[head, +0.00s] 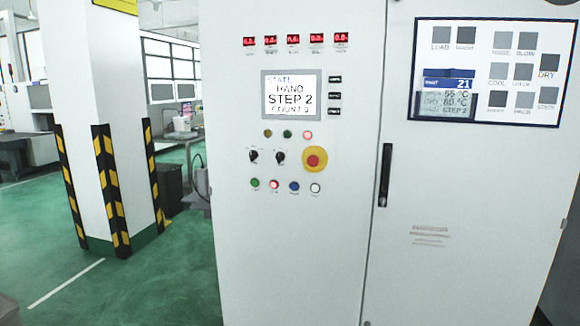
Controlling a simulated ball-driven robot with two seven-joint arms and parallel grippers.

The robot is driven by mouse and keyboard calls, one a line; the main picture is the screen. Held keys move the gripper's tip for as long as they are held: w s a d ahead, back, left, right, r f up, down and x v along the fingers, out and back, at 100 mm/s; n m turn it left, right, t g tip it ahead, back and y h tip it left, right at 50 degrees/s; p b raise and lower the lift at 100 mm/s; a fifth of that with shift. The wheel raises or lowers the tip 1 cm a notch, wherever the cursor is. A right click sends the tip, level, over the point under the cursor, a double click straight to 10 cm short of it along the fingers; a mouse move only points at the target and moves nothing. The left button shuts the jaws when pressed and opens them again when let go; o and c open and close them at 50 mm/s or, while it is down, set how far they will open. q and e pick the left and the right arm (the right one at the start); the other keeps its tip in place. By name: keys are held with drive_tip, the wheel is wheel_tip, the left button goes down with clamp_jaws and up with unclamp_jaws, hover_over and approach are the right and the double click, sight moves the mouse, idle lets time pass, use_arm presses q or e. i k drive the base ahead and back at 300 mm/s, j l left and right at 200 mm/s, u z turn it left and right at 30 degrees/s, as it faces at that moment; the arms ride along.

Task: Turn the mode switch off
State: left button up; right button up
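A white control cabinet stands ahead in the head view. Two black rotary switches sit on its panel, a left one (253,156) and a right one (280,157). Their labels are too small to read, so I cannot tell which is the mode switch or read their positions. The screen (291,97) above them shows "HAND", "STEP 2" and a count line. Neither of my grippers is in view.
A red emergency button (314,160) on a yellow base sits right of the switches. Several coloured push buttons (274,185) lie below. The cabinet door has a black handle (385,175). A striped pillar (105,140) stands left; green floor (150,280) is clear between.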

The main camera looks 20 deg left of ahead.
sight(253, 155)
drive_tip(key=i+u, duration=0.1)
drive_tip(key=i, duration=0.85)
